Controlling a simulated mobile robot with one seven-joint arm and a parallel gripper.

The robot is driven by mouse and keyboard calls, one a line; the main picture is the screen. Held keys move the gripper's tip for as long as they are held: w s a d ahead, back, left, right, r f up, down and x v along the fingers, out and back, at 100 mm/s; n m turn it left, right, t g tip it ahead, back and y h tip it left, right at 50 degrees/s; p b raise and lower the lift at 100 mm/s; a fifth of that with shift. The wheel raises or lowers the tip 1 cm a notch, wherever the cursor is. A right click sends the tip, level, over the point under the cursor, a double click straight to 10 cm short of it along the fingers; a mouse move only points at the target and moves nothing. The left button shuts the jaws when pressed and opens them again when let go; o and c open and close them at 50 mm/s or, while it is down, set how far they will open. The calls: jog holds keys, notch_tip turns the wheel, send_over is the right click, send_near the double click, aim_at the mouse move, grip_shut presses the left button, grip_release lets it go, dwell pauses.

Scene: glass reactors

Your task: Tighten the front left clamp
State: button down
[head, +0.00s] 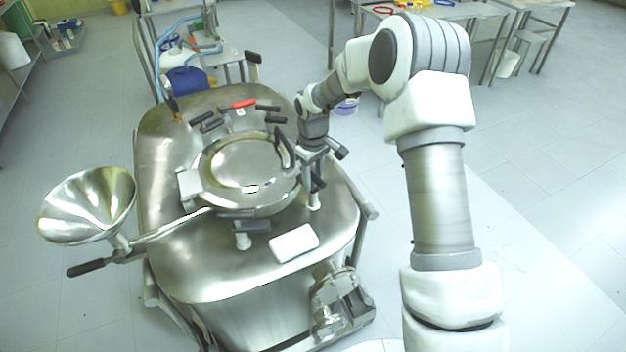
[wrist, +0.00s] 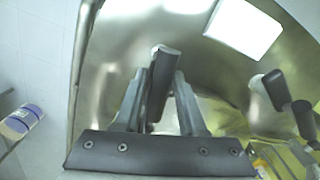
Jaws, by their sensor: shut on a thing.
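The steel reactor (head: 190,265) has a round lid (head: 245,165) ringed by clamps with black handles. My gripper (head: 315,170) is at the right side of the lid, pointing down. In the wrist view, my gripper (wrist: 160,105) has its fingers on both sides of a black clamp handle (wrist: 163,80) and is shut on it. The handle stands between the fingers with its pale tip showing; the clamp's lower part is hidden by the fingers. Another clamp (head: 243,230) sits at the lid's near edge; a clamp with black handles also shows in the wrist view (wrist: 272,88).
A white flat pad (head: 294,243) lies on the reactor's near top. A steel funnel (head: 90,205) sticks out at the left. A red-handled part (head: 243,103) sits behind the lid. Floor at the right is clear.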

aim_at(313, 174)
jog(key=n, duration=0.4)
jog(key=shift+n, duration=0.4)
dwell(0.4)
jog(key=c, duration=0.8)
grip_release()
jog(key=shift+o, duration=0.2)
jog(key=shift+r, duration=0.15)
notch_tip(313, 174, up, 17)
jog(key=shift+r, duration=0.1)
